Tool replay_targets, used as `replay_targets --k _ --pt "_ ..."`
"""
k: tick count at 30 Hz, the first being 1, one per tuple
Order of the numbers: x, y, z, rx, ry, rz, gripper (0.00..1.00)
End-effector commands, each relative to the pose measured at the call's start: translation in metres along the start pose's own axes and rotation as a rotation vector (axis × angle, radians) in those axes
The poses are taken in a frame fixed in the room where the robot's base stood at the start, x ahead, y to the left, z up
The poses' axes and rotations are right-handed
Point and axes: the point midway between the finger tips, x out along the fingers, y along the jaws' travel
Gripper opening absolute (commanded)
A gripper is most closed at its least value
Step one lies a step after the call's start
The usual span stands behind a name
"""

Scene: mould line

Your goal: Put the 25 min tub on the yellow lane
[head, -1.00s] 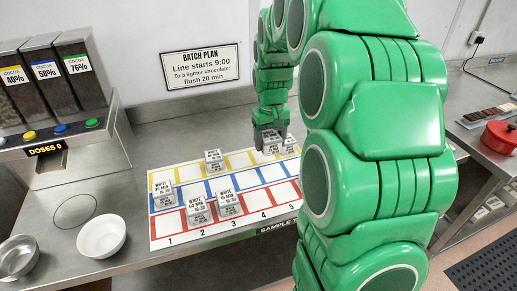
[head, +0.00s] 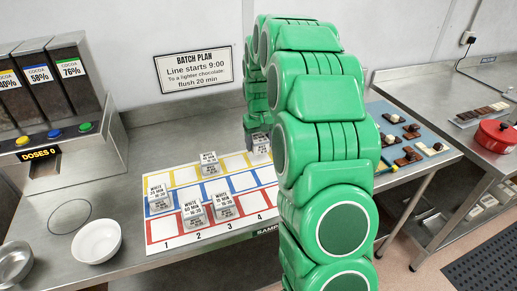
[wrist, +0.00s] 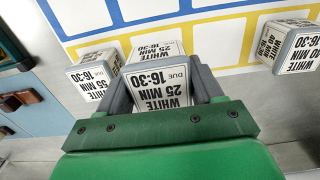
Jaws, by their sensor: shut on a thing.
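The 25 min tub (wrist: 163,98) is a grey tub with a white label reading "WHITE 25 MIN DUE 16:30". My gripper (wrist: 160,72) is shut on it, one finger on each side. The yellow lane (wrist: 210,28) is a row of yellow-outlined squares just beyond the held tub in the wrist view. In the head view the yellow lane (head: 184,176) is the back row of the board. My arm hides most of the gripper there, and a tub (head: 261,149) shows beside it. I cannot tell whether the held tub touches the surface.
A 55 min tub (wrist: 92,74) stands close to the held tub, and a 40 min tub (wrist: 292,48) stands at the right. Other tubs stand on the board's left part, including one (head: 159,200). A white bowl (head: 96,240) is front left. A chocolate mat (head: 428,137) lies right.

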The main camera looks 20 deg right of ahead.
Motion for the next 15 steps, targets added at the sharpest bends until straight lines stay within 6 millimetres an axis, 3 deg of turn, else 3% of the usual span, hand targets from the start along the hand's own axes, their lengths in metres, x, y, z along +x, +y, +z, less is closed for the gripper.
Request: replay_targets --k 9,15 --pt "0.009 0.002 -0.009 0.000 0.002 0.000 0.32" --pt "0.036 0.002 -0.009 0.000 -0.001 0.000 0.32"
